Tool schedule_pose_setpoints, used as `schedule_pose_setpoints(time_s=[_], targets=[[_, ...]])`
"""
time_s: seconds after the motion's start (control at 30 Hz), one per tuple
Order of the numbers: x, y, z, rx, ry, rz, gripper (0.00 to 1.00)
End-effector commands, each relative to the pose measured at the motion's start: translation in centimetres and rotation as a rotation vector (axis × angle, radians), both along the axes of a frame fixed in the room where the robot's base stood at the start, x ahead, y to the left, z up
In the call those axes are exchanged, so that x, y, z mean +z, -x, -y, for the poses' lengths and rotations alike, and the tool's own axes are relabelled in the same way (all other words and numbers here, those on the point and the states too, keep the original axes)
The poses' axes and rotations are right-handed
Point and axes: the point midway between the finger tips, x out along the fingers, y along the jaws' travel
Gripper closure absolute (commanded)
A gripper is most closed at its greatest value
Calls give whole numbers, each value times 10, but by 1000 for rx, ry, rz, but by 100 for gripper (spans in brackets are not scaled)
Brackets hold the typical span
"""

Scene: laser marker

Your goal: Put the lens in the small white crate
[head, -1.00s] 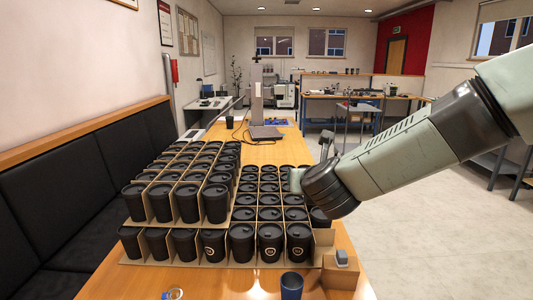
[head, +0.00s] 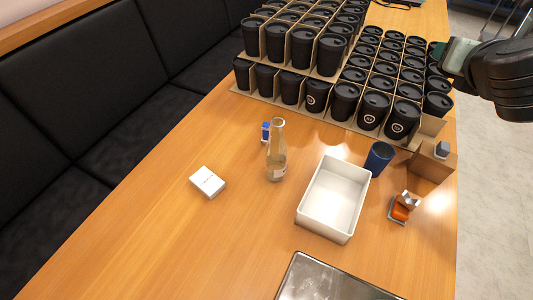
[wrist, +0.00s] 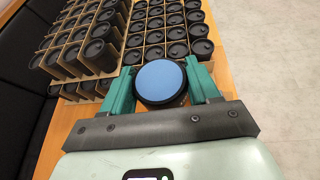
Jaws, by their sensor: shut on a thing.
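The lens (wrist: 160,82) is a round piece with a plain blue face and a black rim. In the wrist view it sits between the two green fingers of my gripper (wrist: 161,86), which is shut on it. In the head view my gripper (head: 457,57) is at the upper right edge, beside the rows of black cups, and I cannot make out the lens there. The small white crate (head: 312,222) stands on the wooden table in the head view, right of centre. It is open at the top and looks empty. My gripper is well apart from it.
Black lidded cups (head: 345,98) fill cardboard dividers at the back. Around the crate stand a glass bottle (head: 277,155), a blue cup (head: 379,157), a cardboard box (head: 432,166) and an orange item (head: 401,210). A white box (head: 208,182) lies left; a metal tray (head: 325,285) in front.

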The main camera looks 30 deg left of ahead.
Motion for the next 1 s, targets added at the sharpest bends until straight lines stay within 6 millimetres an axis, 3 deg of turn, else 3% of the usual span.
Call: schedule_pose_setpoints(time_s=[0.37, 0.57, 0.77, 1.0], targets=[[-53, 1, -47, 274, -4, 0, 75], [-119, 19, -104, 530, -2, -7, 75], [-192, 70, -170, 817, 6, -11, 75], [-263, 162, -231, 1147, 10, -11, 75]])
